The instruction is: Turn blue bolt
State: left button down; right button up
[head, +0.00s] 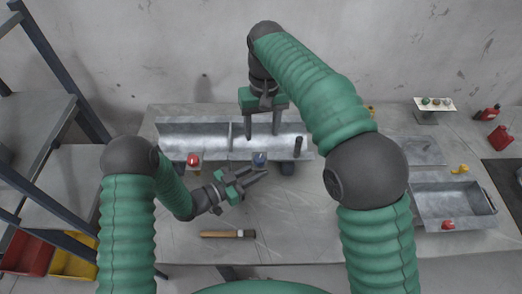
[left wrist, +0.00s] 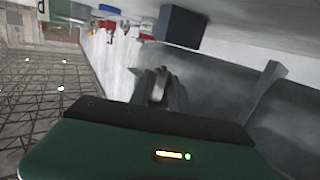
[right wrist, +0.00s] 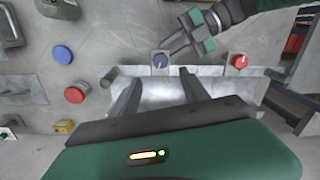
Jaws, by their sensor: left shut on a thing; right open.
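The blue bolt (head: 260,158) sits at the front of the grey metal trough (head: 190,135); it also shows in the right wrist view (right wrist: 160,61). My left gripper (head: 264,174) is at the trough's front side, its fingertips right at the blue bolt. In the left wrist view its fingers (left wrist: 157,85) are close together around a grey metallic piece, and the blue head is not clear there. My right gripper (head: 262,136) is open and empty, pointing down over the trough behind the blue bolt. Its two spread fingers show in the right wrist view (right wrist: 158,88).
A red bolt (head: 193,160) sits on the trough's front to the left. A dark peg (head: 298,146) stands at the trough's right end. A brush (head: 228,233) lies at the table's front. A metal tray (head: 478,187) and a small stand (head: 426,117) are at right.

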aim_at(260, 158)
jog(key=w+d+n+g+y, duration=0.2)
jog(key=d+n+y, duration=0.2)
jog(key=n, duration=1.6)
jog(key=x, duration=1.2)
jog(key=shift+w+d+f, duration=0.15)
jog(key=shift+d, duration=0.1)
grip_shut()
